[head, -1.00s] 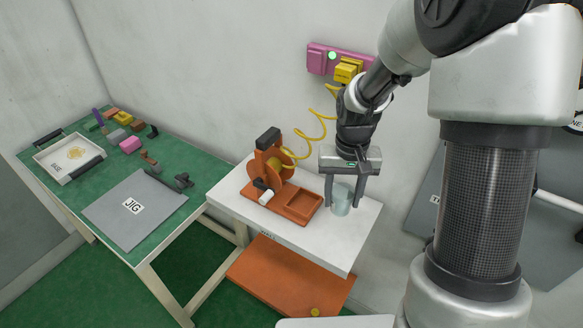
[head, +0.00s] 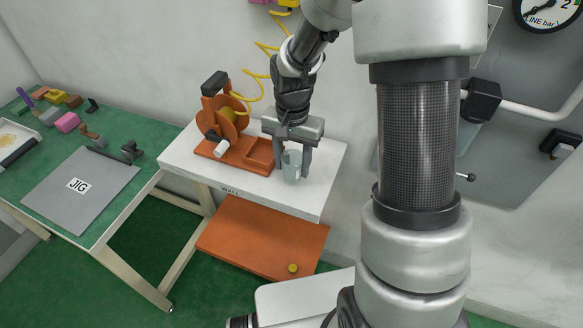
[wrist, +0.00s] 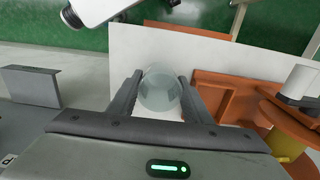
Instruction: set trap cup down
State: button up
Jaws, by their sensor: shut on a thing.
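The trap cup (head: 292,165) is a clear, pale blue-grey cup. My gripper (head: 293,172) is shut on it, with one finger on each side. In the head view the cup is upright at the white bench top (head: 325,160), right of the orange machine; I cannot tell whether its base touches the surface. In the wrist view the cup (wrist: 160,90) sits between the two fingertips (wrist: 160,92) over the white bench. Its lower part is partly hidden there.
The orange machine (head: 228,120) with an open tray stands close left of the cup. An orange lower shelf (head: 250,240) holds a yellow knob (head: 292,268). A green table (head: 120,155) with a grey JIG plate (head: 80,190) is at left. The bench's right end is clear.

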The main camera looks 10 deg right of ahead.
jog(key=shift+f, duration=1.05)
jog(key=shift+f, duration=0.25)
jog(key=o, duration=1)
jog(key=shift+r, duration=0.1)
jog(key=shift+o, duration=0.2)
jog(key=shift+r, duration=0.1)
